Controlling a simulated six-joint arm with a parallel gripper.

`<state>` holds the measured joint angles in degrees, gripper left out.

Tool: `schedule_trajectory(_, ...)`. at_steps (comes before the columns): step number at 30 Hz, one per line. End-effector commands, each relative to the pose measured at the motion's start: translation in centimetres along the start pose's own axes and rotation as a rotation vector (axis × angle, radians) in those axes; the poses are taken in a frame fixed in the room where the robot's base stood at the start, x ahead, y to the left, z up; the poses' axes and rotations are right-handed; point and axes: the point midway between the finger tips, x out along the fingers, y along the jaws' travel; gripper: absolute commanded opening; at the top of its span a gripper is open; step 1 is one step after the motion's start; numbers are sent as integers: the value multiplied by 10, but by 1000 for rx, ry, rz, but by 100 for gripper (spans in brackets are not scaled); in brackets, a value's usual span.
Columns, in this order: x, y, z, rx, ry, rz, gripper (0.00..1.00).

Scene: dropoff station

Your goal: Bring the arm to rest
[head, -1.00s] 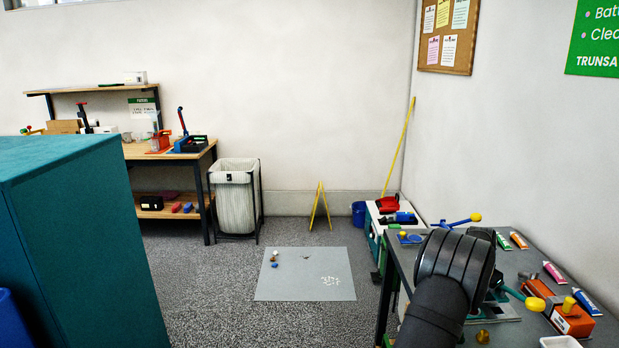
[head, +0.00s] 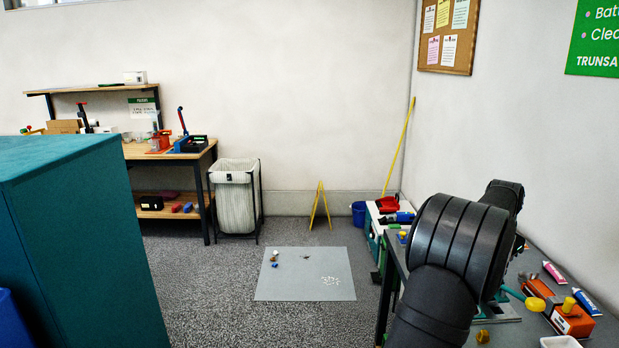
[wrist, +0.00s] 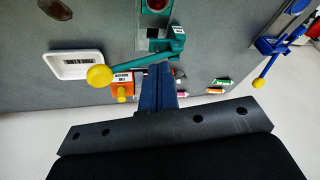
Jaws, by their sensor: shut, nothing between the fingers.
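My gripper (wrist: 157,88) shows in the wrist view as dark blue fingers pressed together, shut and empty. It points out over the grey table (wrist: 110,110), apart from the things on it as far as I can tell. In the head view my black arm rises at the lower right above the grey table (head: 535,295) and hides part of its top. The gripper itself is hidden there behind the arm.
Near the fingers in the wrist view are a green clamp-like device (wrist: 160,48) with a yellow-knobbed lever, an orange block (wrist: 122,85) and a white tray (wrist: 76,65). Coloured tubes (head: 553,272) lie on the table. Open floor with a grey mat (head: 305,285) lies left of it.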

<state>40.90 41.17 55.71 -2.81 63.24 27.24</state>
Motion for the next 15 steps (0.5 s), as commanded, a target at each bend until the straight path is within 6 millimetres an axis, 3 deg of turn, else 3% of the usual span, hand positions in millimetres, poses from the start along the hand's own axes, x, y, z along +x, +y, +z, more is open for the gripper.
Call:
schedule_trajectory(7,-36,18,6,44,-3,-46,0)
schedule_trajectory(15,-54,27,10,69,-7,-73,0)
